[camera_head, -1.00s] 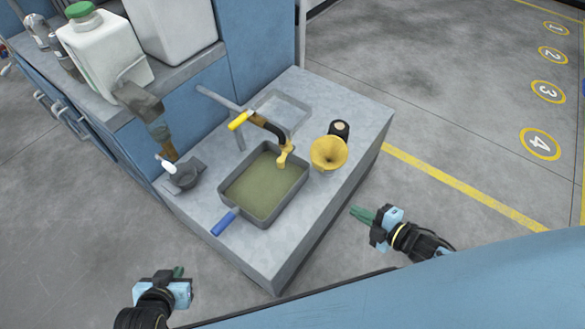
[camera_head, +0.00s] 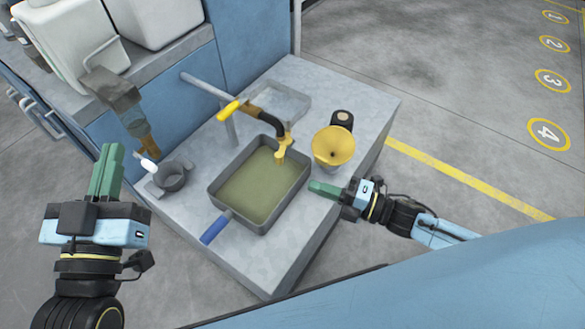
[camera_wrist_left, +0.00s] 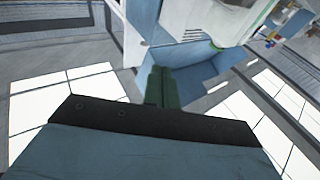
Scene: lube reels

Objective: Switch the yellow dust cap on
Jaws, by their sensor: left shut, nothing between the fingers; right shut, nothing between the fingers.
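A small yellow piece (camera_head: 281,150), which looks like the dust cap, is at the lower end of a dark spout over a grey tray (camera_head: 214,184) of greenish fluid. I cannot tell how it is attached. A yellow handle (camera_head: 229,109) sits on the pipe above. My left gripper (camera_head: 107,152) is shut and empty, left of the grey block; its green fingers also show in the left wrist view (camera_wrist_left: 161,82). My right gripper (camera_head: 318,187) is shut and empty, its fingertips just right of the tray and below the yellow funnel (camera_head: 332,143).
A grey cup (camera_head: 170,176) and a hanging nozzle with a white tip (camera_head: 148,164) are left of the tray. A dark cylinder (camera_head: 342,119) stands behind the funnel. The tray's blue handle (camera_head: 215,229) points toward the front. White containers (camera_head: 63,52) stand on a shelf.

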